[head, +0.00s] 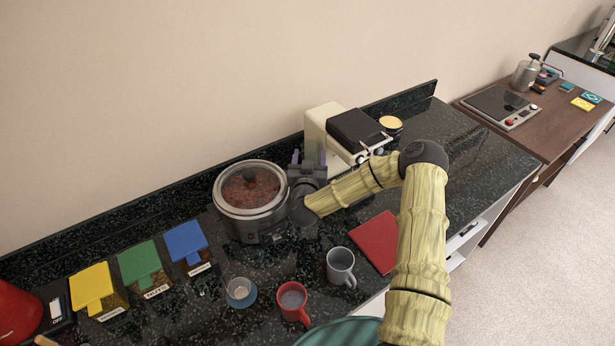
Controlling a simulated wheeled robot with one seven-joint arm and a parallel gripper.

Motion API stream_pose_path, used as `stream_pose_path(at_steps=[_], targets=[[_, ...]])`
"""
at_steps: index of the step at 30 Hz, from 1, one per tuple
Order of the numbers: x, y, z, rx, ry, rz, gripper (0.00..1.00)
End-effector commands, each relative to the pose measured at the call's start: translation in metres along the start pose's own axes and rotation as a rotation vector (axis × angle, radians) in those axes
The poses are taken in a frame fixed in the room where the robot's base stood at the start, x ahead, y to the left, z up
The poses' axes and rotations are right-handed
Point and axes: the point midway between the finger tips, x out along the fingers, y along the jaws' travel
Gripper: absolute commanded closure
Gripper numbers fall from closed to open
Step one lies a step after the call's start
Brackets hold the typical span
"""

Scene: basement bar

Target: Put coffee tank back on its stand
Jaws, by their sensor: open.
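A cream coffee machine with a black top (352,126) stands against the wall at the middle of the counter. My gripper (306,160) is just left of the machine, between it and the round cooker, pointing toward the wall. It is open. A greyish upright part shows at the machine's left side by my fingers, but I cannot tell whether it is the coffee tank or its stand. My gripper and arm cover much of that spot and the machine's lower front. I cannot tell whether my fingers touch anything.
A round cooker (224,205) with a glass lid stands close left of my gripper. Mugs, grey (340,264) and red (292,301), a small cup (240,291) and a red mat (376,242) lie nearer. Yellow, green and blue-lidded boxes line the left.

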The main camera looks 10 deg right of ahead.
Motion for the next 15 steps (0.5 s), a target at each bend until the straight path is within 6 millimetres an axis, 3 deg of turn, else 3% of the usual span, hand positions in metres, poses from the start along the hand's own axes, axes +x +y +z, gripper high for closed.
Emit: stream_pose_path(at_steps=[15], targets=[[-0.086, -0.001, 0.002, -0.001, -0.001, -0.003, 0.38]])
